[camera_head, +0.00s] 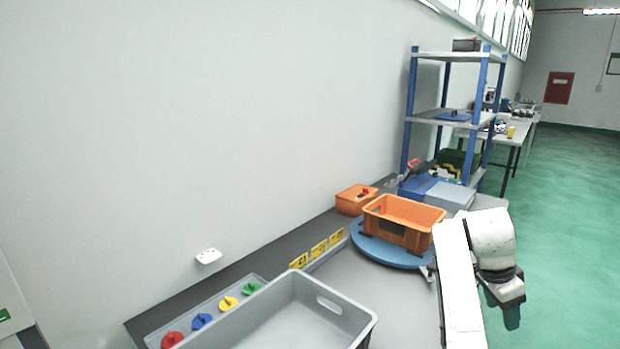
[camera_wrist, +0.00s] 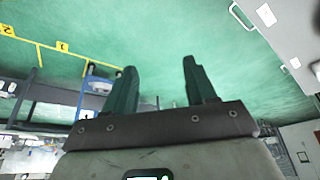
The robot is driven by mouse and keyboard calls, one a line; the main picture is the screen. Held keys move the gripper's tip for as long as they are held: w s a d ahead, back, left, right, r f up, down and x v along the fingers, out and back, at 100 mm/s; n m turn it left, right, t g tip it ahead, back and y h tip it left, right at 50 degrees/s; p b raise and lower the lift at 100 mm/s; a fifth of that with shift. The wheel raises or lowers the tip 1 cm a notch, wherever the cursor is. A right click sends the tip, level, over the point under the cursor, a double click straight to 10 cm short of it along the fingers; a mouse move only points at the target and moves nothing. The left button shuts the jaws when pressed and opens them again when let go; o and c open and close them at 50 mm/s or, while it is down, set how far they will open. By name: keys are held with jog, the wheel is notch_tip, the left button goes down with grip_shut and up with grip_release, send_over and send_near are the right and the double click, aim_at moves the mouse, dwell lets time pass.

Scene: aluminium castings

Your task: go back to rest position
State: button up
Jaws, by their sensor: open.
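My gripper (camera_wrist: 158,82) shows in the wrist view with its two dark green fingers spread apart and nothing between them. Beyond the fingers is the green floor. In the head view my white arm is at the right, beside the bench and partly over its right edge. The dark end of my gripper (camera_head: 511,312) hangs over the green floor there, apart from the bench things. Its fingertips are too small to make out in that view.
An orange crate (camera_head: 395,234) stands on a blue round turntable (camera_head: 378,249) close to my arm. A grey bin (camera_head: 345,318) is at the front, with several coloured knobs beside it. A blue-posted shelf (camera_head: 410,110) stands behind. The floor (camera_head: 565,220) at right is clear.

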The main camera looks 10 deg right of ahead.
jog(key=s+a+f+n+t+y, duration=0.1)
jog(key=s+a+f+n, duration=0.45)
jog(key=f, duration=0.25)
jog(key=s+a+f+n, duration=0.4)
jog(key=s+a+f, duration=0.1)
jog(key=s+f, duration=0.25)
jog(key=s+a+f+n+y, duration=0.1)
jog(key=s+a+f+n, duration=0.1)
jog(key=s+a+n, duration=0.3)
jog(key=s+a+f+n+y, duration=0.2)
jog(key=s+a+n, duration=0.3)
jog(key=s, duration=0.9)
jog(key=a, duration=0.3)
jog(key=shift+a+f+t, duration=0.3)
jog(key=shift+a+t, duration=0.05)
jog(key=shift+t, duration=0.05)
